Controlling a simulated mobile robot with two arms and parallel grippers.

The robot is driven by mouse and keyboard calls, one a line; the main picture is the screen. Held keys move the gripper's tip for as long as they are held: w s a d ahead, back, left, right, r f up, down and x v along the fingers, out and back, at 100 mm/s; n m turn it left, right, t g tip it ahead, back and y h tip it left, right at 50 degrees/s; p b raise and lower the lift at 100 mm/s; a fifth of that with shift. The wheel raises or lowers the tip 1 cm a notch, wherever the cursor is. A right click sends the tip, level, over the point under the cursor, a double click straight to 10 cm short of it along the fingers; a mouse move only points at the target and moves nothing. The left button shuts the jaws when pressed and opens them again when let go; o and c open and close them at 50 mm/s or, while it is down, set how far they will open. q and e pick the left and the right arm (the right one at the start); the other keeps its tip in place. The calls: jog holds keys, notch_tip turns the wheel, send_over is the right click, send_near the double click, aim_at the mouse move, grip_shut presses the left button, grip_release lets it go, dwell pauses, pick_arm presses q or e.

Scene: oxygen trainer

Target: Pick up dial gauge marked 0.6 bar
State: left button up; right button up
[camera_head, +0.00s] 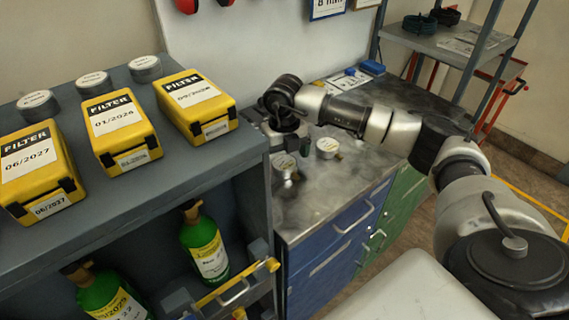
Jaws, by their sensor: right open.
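Two small round dial gauges with pale faces lie on the dark metal worktop (345,185). One gauge (285,163) is at the left, near the shelf unit, and the other gauge (327,147) is a little right of it and farther back. Their markings are too small to read, so I cannot tell which says 0.6 bar. My right gripper (286,143) points down above the worktop, just behind the left gauge in the picture. It is open, and no gauge shows held in it. Its fingers are small and partly hard to make out. My left gripper is not in view.
The shelf unit (180,170) at left stands close to my right gripper. It carries yellow filter boxes (121,128) and grey round tins (94,83), with green cylinders (205,243) below. Blue drawers (335,245) are under the worktop. The worktop's front right is clear.

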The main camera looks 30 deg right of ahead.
notch_tip(320, 180, down, 2)
jog(key=shift+f, duration=0.4)
jog(key=shift+c, duration=0.7)
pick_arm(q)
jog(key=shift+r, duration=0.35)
pick_arm(e)
jog(key=shift+w, duration=0.1)
jog(key=c, duration=1)
jog(key=shift+r, duration=0.15)
